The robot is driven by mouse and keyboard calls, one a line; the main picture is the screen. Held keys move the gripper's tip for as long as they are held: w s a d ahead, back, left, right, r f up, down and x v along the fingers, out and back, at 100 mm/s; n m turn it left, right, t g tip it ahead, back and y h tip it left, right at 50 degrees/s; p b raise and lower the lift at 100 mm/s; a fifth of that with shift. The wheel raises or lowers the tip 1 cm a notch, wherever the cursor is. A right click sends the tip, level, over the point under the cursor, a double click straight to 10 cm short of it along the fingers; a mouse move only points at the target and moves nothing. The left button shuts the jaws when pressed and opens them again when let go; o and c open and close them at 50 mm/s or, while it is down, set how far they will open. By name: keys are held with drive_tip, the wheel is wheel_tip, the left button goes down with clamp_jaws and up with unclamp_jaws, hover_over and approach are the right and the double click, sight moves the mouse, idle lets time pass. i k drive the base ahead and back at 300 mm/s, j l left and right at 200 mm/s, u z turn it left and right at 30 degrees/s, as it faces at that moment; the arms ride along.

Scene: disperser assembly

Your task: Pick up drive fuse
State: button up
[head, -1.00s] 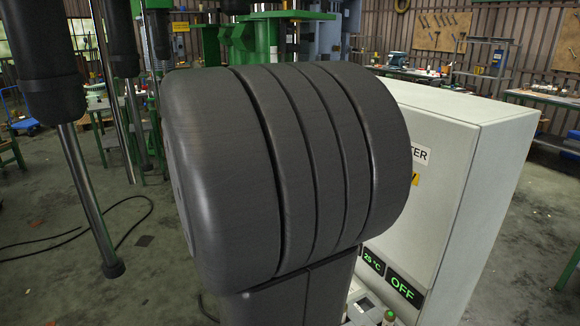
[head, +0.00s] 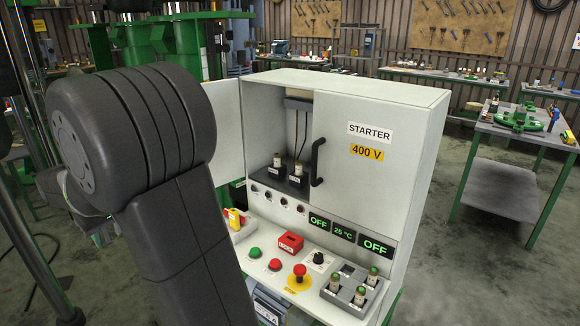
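Several small cylindrical fuses with green tops stand in a grey holder (head: 352,296) at the front right of the starter cabinet's ledge; one slot looks empty. Two similar pale fuses (head: 277,165) stand on a black block inside the open left bay of the cabinet (head: 385,175). The labels are too small to read, so I cannot tell which is the drive fuse. My dark arm fills the left of the view. A part of my wrist or gripper (head: 100,232) shows behind it at far left, away from the fuses; its fingers are hidden.
The cabinet's left door (head: 224,130) stands open; the right door has a black handle (head: 318,162). The ledge carries a red button (head: 275,265), a green button (head: 255,253), a red emergency stop (head: 299,272) and a red box (head: 291,242). A workbench (head: 520,130) stands at right.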

sight(277, 161)
drive_tip(key=i+j+z, duration=0.1)
drive_tip(key=j+z, duration=0.55)
drive_tip(key=z, duration=0.25)
drive_tip(key=j+z, duration=0.7)
drive_tip(key=z, duration=0.2)
drive_tip(key=i+j+z, duration=0.2)
drive_tip(key=j, duration=0.2)
drive_tip(key=i+j+z, duration=0.2)
drive_tip(key=j, duration=0.25)
drive_tip(key=i+j+u, duration=0.2)
drive_tip(key=i, duration=0.1)
